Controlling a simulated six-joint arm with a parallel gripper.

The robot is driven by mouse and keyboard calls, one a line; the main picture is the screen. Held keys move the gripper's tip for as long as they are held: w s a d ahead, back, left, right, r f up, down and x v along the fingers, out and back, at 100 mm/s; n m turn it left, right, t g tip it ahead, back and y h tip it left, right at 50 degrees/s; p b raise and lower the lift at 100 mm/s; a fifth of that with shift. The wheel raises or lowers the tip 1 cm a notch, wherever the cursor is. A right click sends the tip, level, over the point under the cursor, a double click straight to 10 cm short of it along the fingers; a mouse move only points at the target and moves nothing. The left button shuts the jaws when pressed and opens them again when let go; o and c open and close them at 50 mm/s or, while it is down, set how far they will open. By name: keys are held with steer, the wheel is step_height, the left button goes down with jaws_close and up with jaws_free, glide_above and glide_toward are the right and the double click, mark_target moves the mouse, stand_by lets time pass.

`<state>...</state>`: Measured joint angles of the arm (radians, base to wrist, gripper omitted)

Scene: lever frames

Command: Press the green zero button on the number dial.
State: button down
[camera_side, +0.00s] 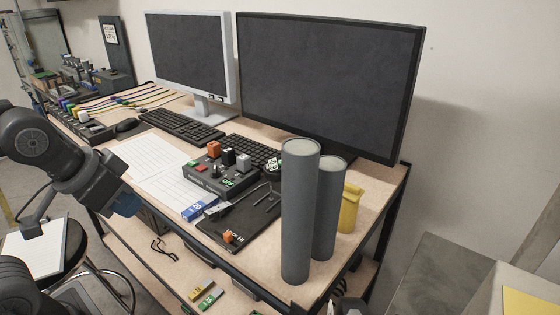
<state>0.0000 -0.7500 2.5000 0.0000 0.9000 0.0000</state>
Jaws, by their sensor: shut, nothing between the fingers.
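A dark control box (208,185) with red, orange, black and grey controls stands on the desk. A small green panel (228,182) is at its front right; its marking is too small to read surely. A small white and green object (276,164) sits behind the box, partly covered by the tall grey cylinder. I cannot make out which part is the number dial or its zero button. My arm enters from the left edge, apart from the desk items. My gripper's fingers do not show.
Two grey cylinders (297,215) and a yellow container (349,208) stand at the desk's right front. Keyboards (180,125) and large monitors (325,85) stand behind. White paper sheets (147,156) lie on the left.

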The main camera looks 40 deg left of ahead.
stand_by(0.5)
steer(key=w+r+n+t, duration=0.2)
steer(key=w+n, duration=0.4)
steer(key=w, duration=0.9)
steer(key=w+r+n+t, duration=0.2)
steer(key=w+n+t, duration=0.2)
steer(key=w, duration=1.1)
steer(key=shift+w+d+r+n, duration=0.2)
steer(key=shift+w+d+n, duration=0.2)
steer(key=shift+n, duration=0.8)
steer(key=shift+f, duration=0.1)
steer(key=shift+w+d+f, duration=0.35)
steer(key=shift+f, duration=1)
steer(key=shift+w+d+f, duration=0.35)
steer(key=shift+f, duration=1)
steer(key=shift+w+d+f, duration=0.35)
steer(key=shift+f, duration=1)
steer(key=shift+f, duration=0.1)
steer(key=shift+w+d+f, duration=0.1)
steer(key=shift+f, duration=0.2)
